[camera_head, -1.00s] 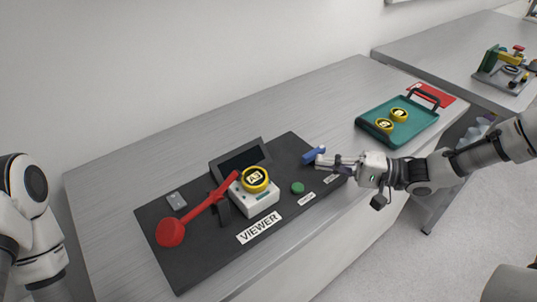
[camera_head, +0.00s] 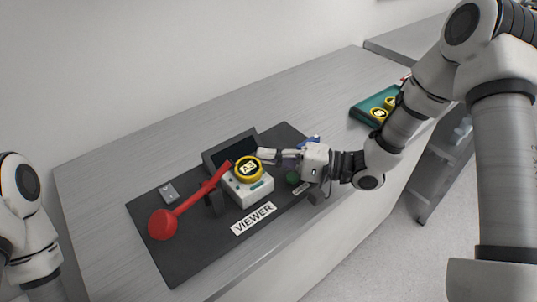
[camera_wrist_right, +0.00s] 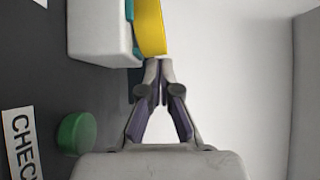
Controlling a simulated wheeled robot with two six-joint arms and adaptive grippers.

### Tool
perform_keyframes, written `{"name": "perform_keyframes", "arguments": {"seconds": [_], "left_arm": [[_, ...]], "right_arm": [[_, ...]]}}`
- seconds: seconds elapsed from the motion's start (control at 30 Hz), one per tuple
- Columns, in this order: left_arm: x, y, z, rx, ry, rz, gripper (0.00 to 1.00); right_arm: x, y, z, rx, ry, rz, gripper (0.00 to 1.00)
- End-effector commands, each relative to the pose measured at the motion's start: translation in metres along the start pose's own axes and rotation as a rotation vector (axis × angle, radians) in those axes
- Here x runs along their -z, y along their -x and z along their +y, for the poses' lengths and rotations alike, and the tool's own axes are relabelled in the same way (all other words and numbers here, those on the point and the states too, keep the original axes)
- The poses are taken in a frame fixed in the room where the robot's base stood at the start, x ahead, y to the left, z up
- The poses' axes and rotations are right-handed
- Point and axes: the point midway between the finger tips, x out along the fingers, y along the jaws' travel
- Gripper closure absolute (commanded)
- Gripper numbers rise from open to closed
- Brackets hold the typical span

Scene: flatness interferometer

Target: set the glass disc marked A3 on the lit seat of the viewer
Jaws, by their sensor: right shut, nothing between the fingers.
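The glass disc marked A3 (camera_head: 249,168), with a yellow rim, lies on top of the white viewer block (camera_head: 252,190). The seat under it is hidden; the wrist view shows a teal strip (camera_wrist_right: 129,12) between the block (camera_wrist_right: 98,35) and the yellow rim (camera_wrist_right: 150,25). My right gripper (camera_head: 262,154) is shut and empty, its fingertips close beside the disc's right side. In the wrist view the right gripper's tips (camera_wrist_right: 158,66) meet just below the rim; whether they touch it I cannot tell. My left gripper is out of view; only its arm shows.
A red lever with a round end (camera_head: 163,224) reaches to the viewer on the dark mat (camera_head: 190,258). A dark screen (camera_head: 228,150) stands behind. A green button (camera_head: 293,177) and blue part (camera_head: 313,139) are near my right gripper. A teal tray (camera_head: 364,107) holds yellow-rimmed discs at right.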

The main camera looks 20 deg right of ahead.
Motion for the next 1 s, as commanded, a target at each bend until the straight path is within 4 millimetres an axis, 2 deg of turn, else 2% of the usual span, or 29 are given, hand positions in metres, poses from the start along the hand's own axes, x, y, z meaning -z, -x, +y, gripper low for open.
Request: {"name": "perform_keyframes", "arguments": {"seconds": [0.3, 0.53, 1.0], "left_arm": [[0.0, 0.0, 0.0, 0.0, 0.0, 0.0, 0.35], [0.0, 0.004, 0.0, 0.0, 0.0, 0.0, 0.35], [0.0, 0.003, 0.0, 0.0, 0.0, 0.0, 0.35]], "right_arm": [[-0.002, 0.0, 0.0, -0.001, 0.0, -0.001, 1.0], [-0.022, -0.005, 0.001, -0.002, -0.001, -0.002, 1.0], [-0.023, -0.005, 0.002, -0.004, -0.002, -0.008, 1.0]]}}
